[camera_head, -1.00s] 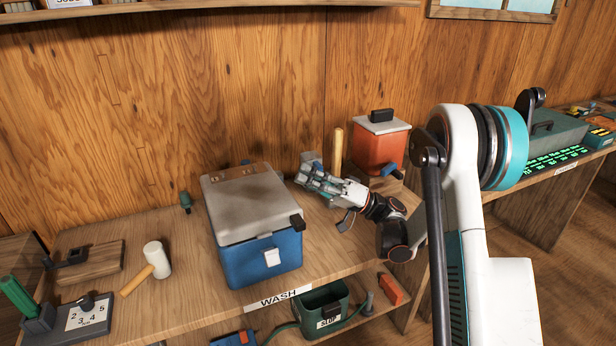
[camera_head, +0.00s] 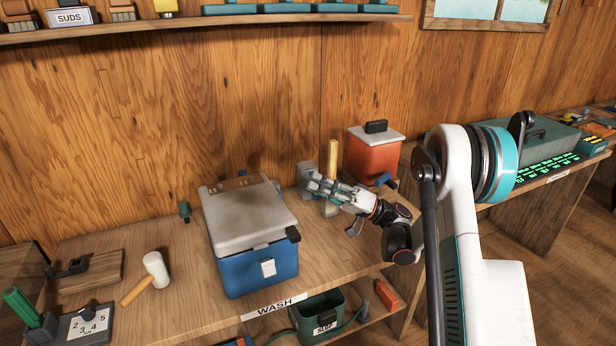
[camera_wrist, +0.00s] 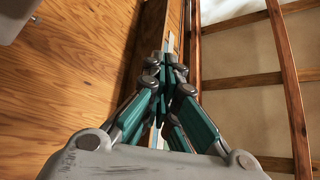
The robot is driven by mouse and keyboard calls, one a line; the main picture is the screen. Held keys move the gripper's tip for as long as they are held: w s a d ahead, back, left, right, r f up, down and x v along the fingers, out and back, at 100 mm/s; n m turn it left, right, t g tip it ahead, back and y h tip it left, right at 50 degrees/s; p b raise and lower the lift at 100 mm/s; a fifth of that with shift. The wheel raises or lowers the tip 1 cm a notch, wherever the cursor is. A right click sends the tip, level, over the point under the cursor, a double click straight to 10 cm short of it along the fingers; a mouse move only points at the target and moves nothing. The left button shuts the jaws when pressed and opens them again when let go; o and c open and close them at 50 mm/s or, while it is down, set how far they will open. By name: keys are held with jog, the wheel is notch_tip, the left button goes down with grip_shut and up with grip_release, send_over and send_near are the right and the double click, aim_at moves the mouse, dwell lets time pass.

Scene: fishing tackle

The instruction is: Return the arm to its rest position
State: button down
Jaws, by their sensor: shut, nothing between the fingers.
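My gripper (camera_head: 318,187) is over the right part of the wash bench (camera_head: 180,295), to the right of the blue cooler (camera_head: 258,265) with its grey lid down. In the wrist view its teal fingers (camera_wrist: 168,75) are together with nothing between them. My arm reaches in from the right of the head view, bent at the elbow. Behind the gripper stands a grey thing with an upright wooden handle (camera_head: 333,155), partly hidden by the fingers. The wrist view looks toward the wood wall (camera_wrist: 75,80) and a beamed ceiling (camera_wrist: 245,50).
An orange box with a pale lid (camera_head: 373,160) stands right of the gripper. A white mallet (camera_head: 155,268) lies left of the cooler. A shelf (camera_head: 210,28) runs along the wall above. A green slop bin (camera_head: 322,312) sits below the bench top.

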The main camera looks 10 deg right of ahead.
jog(key=d+f, duration=0.3)
jog(key=a+r+m+h, duration=0.3)
jog(key=a+r+h, duration=0.2)
jog(key=a, duration=0.3)
jog(key=s+a+r+m+h, duration=0.1)
jog(key=s+a+h, duration=0.3)
jog(key=s+h, duration=0.2)
jog(key=s+d+h, duration=0.3)
jog(key=s+h, duration=0.1)
jog(key=s, duration=0.4)
jog(key=s+d+f+h, duration=0.1)
jog(key=s+d+h, duration=0.2)
jog(key=s, duration=0.6)
jog(key=s+d+f+t+h, duration=0.1)
jog(key=s+d+h, duration=0.3)
jog(key=s, duration=0.5)
jog(key=shift+d+f+m+h+p, duration=0.25)
jog(key=shift+d+m+h+p, duration=0.05)
jog(key=shift+m+p, duration=0.1)
